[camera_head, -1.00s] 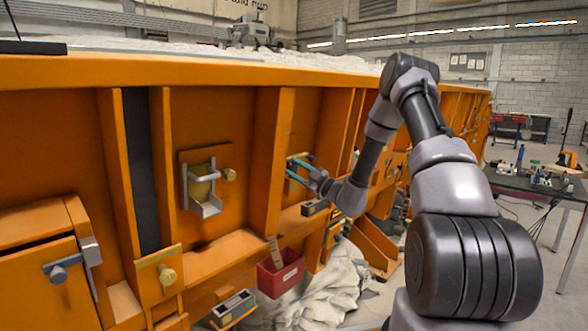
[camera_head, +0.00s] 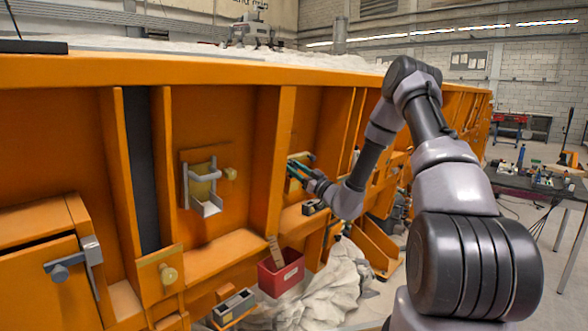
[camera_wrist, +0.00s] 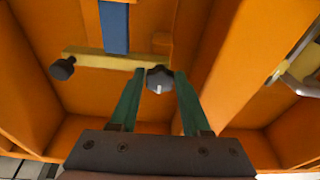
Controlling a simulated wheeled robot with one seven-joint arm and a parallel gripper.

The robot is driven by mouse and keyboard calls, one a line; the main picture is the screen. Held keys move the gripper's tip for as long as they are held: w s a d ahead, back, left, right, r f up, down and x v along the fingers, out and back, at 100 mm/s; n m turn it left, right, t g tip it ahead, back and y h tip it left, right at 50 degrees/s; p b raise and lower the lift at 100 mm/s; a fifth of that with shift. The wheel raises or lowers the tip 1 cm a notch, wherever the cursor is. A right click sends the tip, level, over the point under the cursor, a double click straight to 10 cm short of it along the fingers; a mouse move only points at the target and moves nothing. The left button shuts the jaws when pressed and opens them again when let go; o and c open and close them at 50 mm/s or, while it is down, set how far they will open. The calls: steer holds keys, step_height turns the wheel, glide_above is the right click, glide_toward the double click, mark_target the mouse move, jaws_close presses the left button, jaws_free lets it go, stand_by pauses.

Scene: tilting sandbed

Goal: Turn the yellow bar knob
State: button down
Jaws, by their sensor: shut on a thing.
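In the wrist view, a flat yellow bar (camera_wrist: 105,61) lies across the orange panel, with a small black knob (camera_wrist: 62,68) at its left end. A dark round knob with a white mark (camera_wrist: 160,80) sits by the bar's right end, between the green fingers of my gripper (camera_wrist: 159,77). The fingers are shut on this dark knob, one on each side. In the head view, my gripper (camera_head: 298,170) is at the orange wall beside an upright rib, and its fingers hide most of the knob area.
Orange ribs (camera_head: 268,160) flank the panel closely. To the left are a latch bracket (camera_head: 203,190) and a knob (camera_head: 168,274). A cluttered table (camera_head: 515,180) stands at the far right.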

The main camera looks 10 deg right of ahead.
steer(key=shift+s+f, duration=0.1)
steer(key=shift+f, duration=0.05)
steer(key=c, duration=0.8)
jaws_free()
steer(key=shift+o, duration=0.2)
steer(key=v, duration=1)
steer(key=shift+s+d, duration=0.25)
steer(key=shift+d, duration=0.05)
